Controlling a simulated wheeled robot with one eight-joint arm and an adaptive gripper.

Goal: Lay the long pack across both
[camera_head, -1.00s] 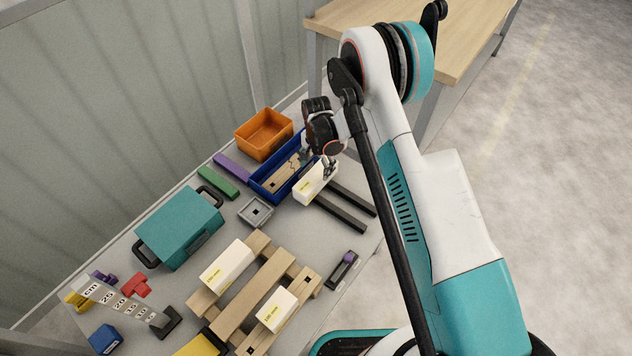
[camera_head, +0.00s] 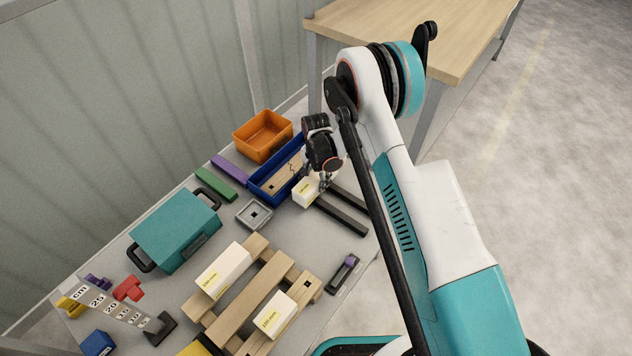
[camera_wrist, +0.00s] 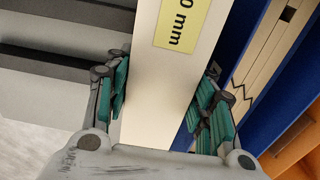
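My gripper (camera_head: 323,186) is low over a white pack (camera_head: 304,193) on the right of the bench, with a finger on each side of it. In the wrist view the pack (camera_wrist: 172,75), with a yellow label ending in "0 mm", runs between the teal finger pads (camera_wrist: 160,100). The pads lie close to its sides; I cannot tell whether they press on it. The gripper hides its far end in the head view. Two other white packs with yellow labels, the left one (camera_head: 223,269) and the right one (camera_head: 274,315), lie apart on a wooden pallet (camera_head: 247,302).
Two dark bars (camera_head: 341,215) lie beside the held-over pack. A blue bin (camera_head: 264,192) is close on its left, with an orange bin (camera_head: 263,135) behind. A grey square tray (camera_head: 254,214) and a teal case (camera_head: 176,230) stand left. A small dark holder (camera_head: 343,274) lies near the pallet.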

